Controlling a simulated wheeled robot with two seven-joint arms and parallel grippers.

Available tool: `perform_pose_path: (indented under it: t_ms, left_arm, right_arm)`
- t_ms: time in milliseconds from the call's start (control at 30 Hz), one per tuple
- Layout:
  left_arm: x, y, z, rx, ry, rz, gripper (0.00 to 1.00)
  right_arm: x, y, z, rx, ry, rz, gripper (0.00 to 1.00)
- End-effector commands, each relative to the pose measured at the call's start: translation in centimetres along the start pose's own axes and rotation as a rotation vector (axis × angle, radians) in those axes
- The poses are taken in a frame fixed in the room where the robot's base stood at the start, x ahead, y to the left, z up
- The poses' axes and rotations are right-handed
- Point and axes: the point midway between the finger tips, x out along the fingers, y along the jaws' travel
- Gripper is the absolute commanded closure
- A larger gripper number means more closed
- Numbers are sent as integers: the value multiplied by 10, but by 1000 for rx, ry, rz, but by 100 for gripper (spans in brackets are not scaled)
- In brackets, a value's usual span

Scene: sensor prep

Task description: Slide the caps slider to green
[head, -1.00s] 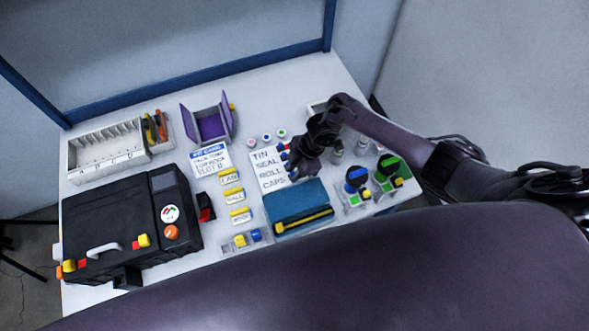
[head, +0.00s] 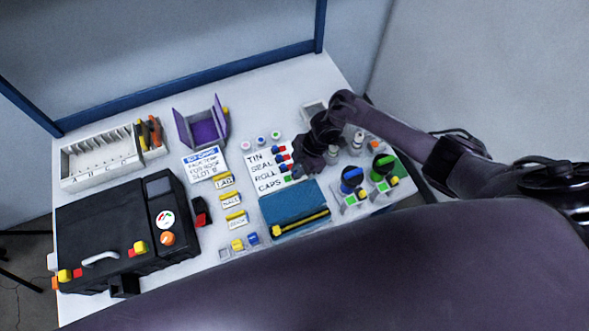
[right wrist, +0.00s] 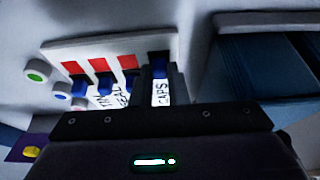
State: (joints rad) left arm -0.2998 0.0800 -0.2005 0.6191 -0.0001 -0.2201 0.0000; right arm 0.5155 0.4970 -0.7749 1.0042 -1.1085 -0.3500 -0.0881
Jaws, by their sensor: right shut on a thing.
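The white panel (head: 254,172) with the words TIN, SEAL, ROLL and CAPS lies mid-table in the head view. In the right wrist view the panel (right wrist: 100,48) shows blue slider knobs with red patches above three of them. My right gripper (right wrist: 160,86) is shut on the caps slider; in the head view this gripper (head: 300,172) is at the panel's right edge. My left gripper is not in view.
A teal box (head: 292,207) lies just in front of the panel. Blue and green knobs (head: 352,179) stand to the right. Round buttons (head: 260,138) lie behind the panel. A black case (head: 110,238) and a purple open box (head: 205,128) are to the left.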

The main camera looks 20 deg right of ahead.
Motion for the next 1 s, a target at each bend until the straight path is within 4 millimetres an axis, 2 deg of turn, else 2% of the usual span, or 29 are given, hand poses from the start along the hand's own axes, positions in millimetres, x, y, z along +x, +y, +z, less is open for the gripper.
perform_pose_path:
  t_ms: [33, 67, 133, 467, 800, 1000]
  left_arm:
    - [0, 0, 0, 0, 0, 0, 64]
    - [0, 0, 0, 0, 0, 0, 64]
    - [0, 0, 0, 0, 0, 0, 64]
    - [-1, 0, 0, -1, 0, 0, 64]
    - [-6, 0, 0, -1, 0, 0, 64]
    - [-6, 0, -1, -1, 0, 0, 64]
  right_arm:
    - [-2, 1, 4, 4, -9, 3, 100]
    - [-2, 1, 4, 4, -10, 3, 84]
    - [-2, 1, 4, 4, -9, 3, 76]
    - [-6, 1, 3, 2, -7, 3, 76]
    - [-60, 1, 4, 2, -9, 5, 76]
    - [-78, 0, 4, 3, -7, 3, 76]
